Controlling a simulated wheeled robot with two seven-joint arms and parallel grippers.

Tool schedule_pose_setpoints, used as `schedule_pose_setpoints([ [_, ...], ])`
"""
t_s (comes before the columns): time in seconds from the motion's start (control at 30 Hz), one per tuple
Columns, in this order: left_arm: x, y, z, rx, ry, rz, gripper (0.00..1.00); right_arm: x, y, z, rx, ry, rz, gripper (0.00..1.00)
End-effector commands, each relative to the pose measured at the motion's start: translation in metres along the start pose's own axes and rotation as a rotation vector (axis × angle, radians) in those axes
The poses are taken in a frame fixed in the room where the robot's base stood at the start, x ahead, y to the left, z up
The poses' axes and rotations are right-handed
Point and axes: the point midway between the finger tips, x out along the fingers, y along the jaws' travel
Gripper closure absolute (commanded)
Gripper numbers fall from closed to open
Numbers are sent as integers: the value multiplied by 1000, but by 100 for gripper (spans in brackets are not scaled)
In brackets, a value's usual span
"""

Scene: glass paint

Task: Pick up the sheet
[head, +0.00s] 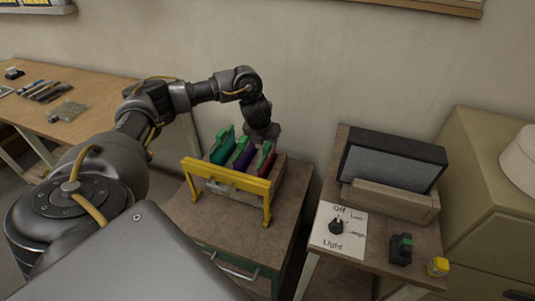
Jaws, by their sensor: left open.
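I cannot tell for sure which thing is the sheet. A dark grey rectangular panel (388,163) with a black frame stands upright, tilted slightly, in a light wooden holder (393,199) on the right-hand stand. My left arm reaches in from the left and over the cabinet. My left gripper (262,132) points down at the back of a rack, just behind the coloured items. It is small and dark, and its fingertips are partly hidden; no thing shows held in it. It is well to the left of the panel. My right gripper is not in view.
A rack with a yellow bar (226,176) holds teal, purple and red pieces (244,155) with green tops, on a cabinet (283,226). A workbench (98,92) stands left.

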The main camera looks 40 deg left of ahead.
Motion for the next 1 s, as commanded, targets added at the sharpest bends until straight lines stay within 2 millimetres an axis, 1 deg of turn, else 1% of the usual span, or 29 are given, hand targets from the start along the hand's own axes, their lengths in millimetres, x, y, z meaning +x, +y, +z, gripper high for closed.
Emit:
schedule_pose_setpoints([
  [0.03,6,0,0,-1,1,1,55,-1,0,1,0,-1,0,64],
  [0.1,12,1,0,-2,-1,1,55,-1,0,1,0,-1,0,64],
  [0.37,20,1,0,-2,-1,2,55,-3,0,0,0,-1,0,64],
  [0.53,45,3,0,-2,1,4,55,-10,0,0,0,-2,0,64],
  [0.6,56,2,-1,-2,1,2,55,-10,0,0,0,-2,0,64],
  [0.7,65,3,-1,-1,0,2,55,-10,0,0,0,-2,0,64],
  [0.97,68,3,0,-1,-2,1,55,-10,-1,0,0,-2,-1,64],
  [1.0,68,3,0,-1,-2,1,57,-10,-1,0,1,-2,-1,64],
])
